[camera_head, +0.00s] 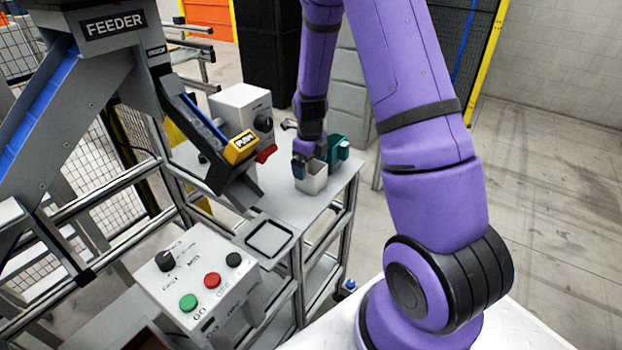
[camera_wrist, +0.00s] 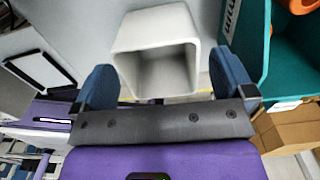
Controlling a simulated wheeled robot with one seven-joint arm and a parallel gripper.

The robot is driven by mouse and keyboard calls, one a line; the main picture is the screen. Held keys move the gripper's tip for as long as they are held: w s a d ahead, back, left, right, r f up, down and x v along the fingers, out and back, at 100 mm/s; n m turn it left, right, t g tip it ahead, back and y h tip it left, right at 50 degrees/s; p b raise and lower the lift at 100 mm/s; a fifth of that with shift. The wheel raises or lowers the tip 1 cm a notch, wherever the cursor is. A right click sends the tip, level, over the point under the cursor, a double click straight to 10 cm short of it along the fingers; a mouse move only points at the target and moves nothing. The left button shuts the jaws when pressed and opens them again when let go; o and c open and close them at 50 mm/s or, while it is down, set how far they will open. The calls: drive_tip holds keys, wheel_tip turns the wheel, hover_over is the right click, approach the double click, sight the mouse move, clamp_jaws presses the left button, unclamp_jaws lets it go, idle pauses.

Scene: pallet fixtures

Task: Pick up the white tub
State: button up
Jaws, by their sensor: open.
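The white tub (camera_head: 312,177) is a small open-topped square container on the grey table (camera_head: 345,174), seen near the table's right side in the head view. In the wrist view the white tub (camera_wrist: 157,30) shows its open mouth and empty inside, just beyond the fingers. My gripper (camera_head: 305,170) is at the tub in the head view. In the wrist view my gripper (camera_wrist: 160,88) is open, with one blue fingertip near each side of the tub. I cannot tell whether either finger touches it. The tub's lower part is partly hidden by the gripper body.
A teal bin (camera_head: 339,150) stands close beside the tub; it also shows in the wrist view (camera_wrist: 258,40) near the right finger. A grey box with a black knob (camera_head: 242,112) and the feeder chute (camera_head: 215,135) stand to the left. A button panel (camera_head: 200,270) is nearer.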

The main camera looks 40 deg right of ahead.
sight(311, 173)
drive_tip(key=shift+s+f, duration=0.2)
drive_tip(key=shift+f, duration=1.6)
drive_tip(key=c, duration=0.9)
drive_tip(key=shift+o, duration=0.2)
drive_tip(key=shift+d+r, duration=0.1)
drive_tip(key=shift+r, duration=0.05)
